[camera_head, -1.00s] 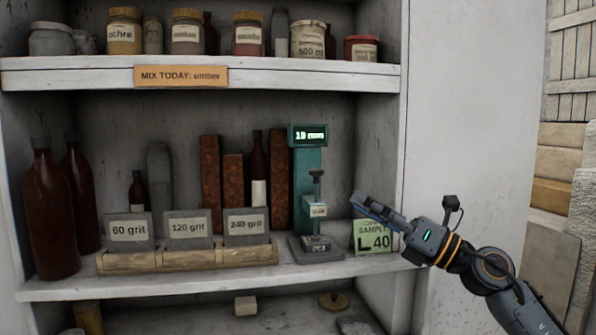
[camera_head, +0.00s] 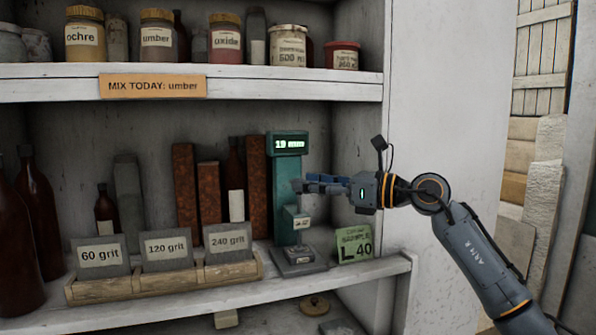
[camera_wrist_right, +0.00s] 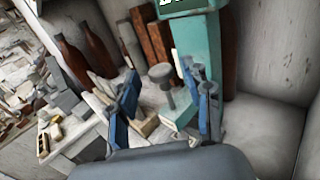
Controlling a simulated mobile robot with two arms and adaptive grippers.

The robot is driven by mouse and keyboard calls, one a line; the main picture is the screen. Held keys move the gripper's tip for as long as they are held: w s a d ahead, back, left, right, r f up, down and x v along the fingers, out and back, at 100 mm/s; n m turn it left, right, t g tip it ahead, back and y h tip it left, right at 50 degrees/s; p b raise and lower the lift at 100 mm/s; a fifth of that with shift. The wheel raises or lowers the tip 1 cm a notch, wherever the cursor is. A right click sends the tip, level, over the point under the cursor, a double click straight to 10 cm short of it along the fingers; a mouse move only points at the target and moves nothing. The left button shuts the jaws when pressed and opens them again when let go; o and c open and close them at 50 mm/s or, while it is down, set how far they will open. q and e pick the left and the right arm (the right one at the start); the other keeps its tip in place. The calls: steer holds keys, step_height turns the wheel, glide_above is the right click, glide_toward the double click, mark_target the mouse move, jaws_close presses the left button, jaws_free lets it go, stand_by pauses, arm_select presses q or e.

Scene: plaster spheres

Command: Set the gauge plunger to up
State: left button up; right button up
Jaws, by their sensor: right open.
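The gauge (camera_head: 286,180) stands on the middle shelf, a teal column with a lit display that seems to read 19 mm. A small labelled block (camera_head: 296,222) sits on its front, above a grey base (camera_head: 297,260). My right gripper (camera_head: 312,186) is level in front of the column, covering the plunger's top in the head view. In the right wrist view the plunger (camera_wrist_right: 161,74), a grey round knob on a thin stem, shows between the blue fingers (camera_wrist_right: 164,92), which are open and apart from each other. I cannot tell whether they touch it. My left gripper is not in view.
A green sample card (camera_head: 354,245) stands right of the gauge, near the cabinet's side wall. A wooden rack (camera_head: 165,280) of grit blocks is to its left, with brown bottles behind. The upper shelf (camera_head: 250,83) lies above the gripper.

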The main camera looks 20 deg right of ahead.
steer(key=shift+p+x, duration=0.4)
steer(key=shift+x, duration=1.15)
jaws_close()
